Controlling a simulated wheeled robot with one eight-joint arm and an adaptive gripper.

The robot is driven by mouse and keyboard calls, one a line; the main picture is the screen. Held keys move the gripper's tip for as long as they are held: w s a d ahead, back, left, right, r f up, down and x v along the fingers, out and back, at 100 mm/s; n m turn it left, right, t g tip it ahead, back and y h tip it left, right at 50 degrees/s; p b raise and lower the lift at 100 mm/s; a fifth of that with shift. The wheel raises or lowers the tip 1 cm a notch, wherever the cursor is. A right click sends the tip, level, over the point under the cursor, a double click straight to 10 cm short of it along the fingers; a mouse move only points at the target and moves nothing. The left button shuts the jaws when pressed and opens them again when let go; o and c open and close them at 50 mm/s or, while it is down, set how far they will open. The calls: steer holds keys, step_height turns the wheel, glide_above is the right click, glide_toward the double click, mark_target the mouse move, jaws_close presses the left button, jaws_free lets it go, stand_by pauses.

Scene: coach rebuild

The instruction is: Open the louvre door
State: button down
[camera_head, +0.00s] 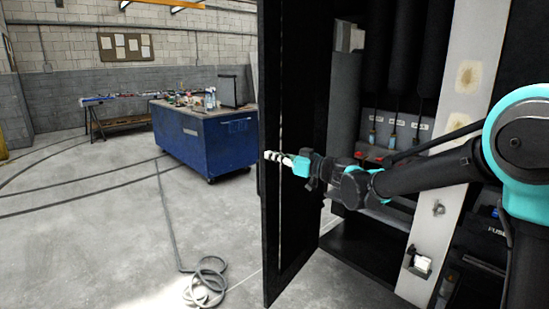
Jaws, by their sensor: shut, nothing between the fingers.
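The louvre door (304,90) is a tall black panel in the middle of the picture. It stands swung out from the dark cabinet, and the cabinet's inside shows to its right. My gripper (268,156) reaches in from the right and points left. Its fingers are shut and empty. They lie in front of the door's inner side, close to its left edge. I cannot tell whether they touch it. The door's outer face and any handle are hidden.
The cabinet holds hanging dark cylinders and small labelled bottles (393,140). A pale upright post (455,100) stands at its right. A blue wheeled workbench (205,140) stands behind the door. A hose (205,283) lies coiled at lower left. The grey floor there is otherwise mostly clear.

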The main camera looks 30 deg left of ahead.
steer(key=w+a, duration=0.1)
steer(key=a, duration=1.2)
steer(key=shift+a, duration=0.25)
steer(key=shift+d, duration=0.1)
steer(key=s+d, duration=0.6)
steer(key=d, duration=0.6)
steer(key=d+f+m+t+h, duration=0.1)
steer(key=d+f+m+h, duration=0.15)
steer(key=d+f, duration=0.6)
steer(key=d+f+m+t+h, duration=0.1)
steer(key=d+f+m+h, duration=0.2)
steer(key=d, duration=1.1)
steer(key=d+f+m+h, duration=0.25)
steer(key=d+f, duration=0.45)
steer(key=d, duration=0.5)
steer(key=s+d+f+m+h, duration=0.2)
steer(key=s+d+f+h, duration=0.1)
steer(key=d, duration=0.6)
steer(key=s+d+f+m+h, duration=0.3)
steer(key=s+d+f, duration=0.2)
steer(key=d, duration=0.4)
steer(key=s+d+f+m+h, duration=0.3)
steer(key=s+d+f, duration=0.1)
steer(key=d, duration=0.5)
steer(key=shift+s+d+f+h, duration=0.15)
steer(key=shift+s+f+h, duration=0.25)
steer(key=shift+f, duration=0.35)
